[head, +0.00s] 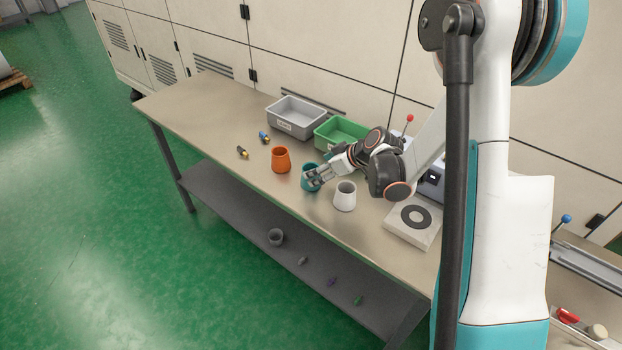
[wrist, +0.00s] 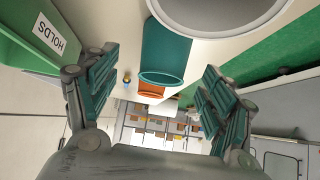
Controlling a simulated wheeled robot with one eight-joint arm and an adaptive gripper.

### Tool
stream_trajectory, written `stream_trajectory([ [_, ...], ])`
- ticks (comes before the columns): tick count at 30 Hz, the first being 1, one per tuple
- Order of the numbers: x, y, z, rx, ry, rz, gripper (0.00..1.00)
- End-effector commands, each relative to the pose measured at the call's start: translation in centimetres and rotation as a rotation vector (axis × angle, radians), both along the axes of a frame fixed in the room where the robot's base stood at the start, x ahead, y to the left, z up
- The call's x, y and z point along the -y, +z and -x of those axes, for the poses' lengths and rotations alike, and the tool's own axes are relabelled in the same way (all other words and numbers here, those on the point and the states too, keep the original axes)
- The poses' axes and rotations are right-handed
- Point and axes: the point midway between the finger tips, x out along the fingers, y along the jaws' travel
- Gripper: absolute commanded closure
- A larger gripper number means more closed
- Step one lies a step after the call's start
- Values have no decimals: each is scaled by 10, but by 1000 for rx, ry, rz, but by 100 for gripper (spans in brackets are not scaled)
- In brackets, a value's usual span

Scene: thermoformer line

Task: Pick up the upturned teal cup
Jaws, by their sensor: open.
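The teal cup (head: 306,185) stands on the workbench between an orange cup and a white cup. In the head view my gripper (head: 314,177) is at the cup and hides part of it, so which end is up is hard to tell there. In the wrist view the teal cup (wrist: 166,48) shows between the two spread fingers of my gripper (wrist: 160,65), with a gap on each side. The gripper is open and holds nothing.
The white cup (head: 345,197) stands close by, with the orange cup (head: 281,160) on the other side. A grey bin (head: 297,117) and a green bin (head: 341,133) stand behind. A pale block with a dark ring (head: 413,222) lies right. The bench's left end is clear.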

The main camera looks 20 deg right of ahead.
Motion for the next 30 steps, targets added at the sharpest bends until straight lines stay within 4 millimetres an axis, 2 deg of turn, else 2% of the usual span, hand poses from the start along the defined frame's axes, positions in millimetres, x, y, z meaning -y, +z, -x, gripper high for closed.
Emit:
stream_trajectory([
  [12,-25,-33,-27,1,1,1,24],
  [19,-26,-33,-29,0,0,0,24],
  [20,-26,-33,-29,0,0,0,26],
  [25,-26,-33,-29,0,0,0,65],
  [30,-26,-33,-29,0,0,0,65],
])
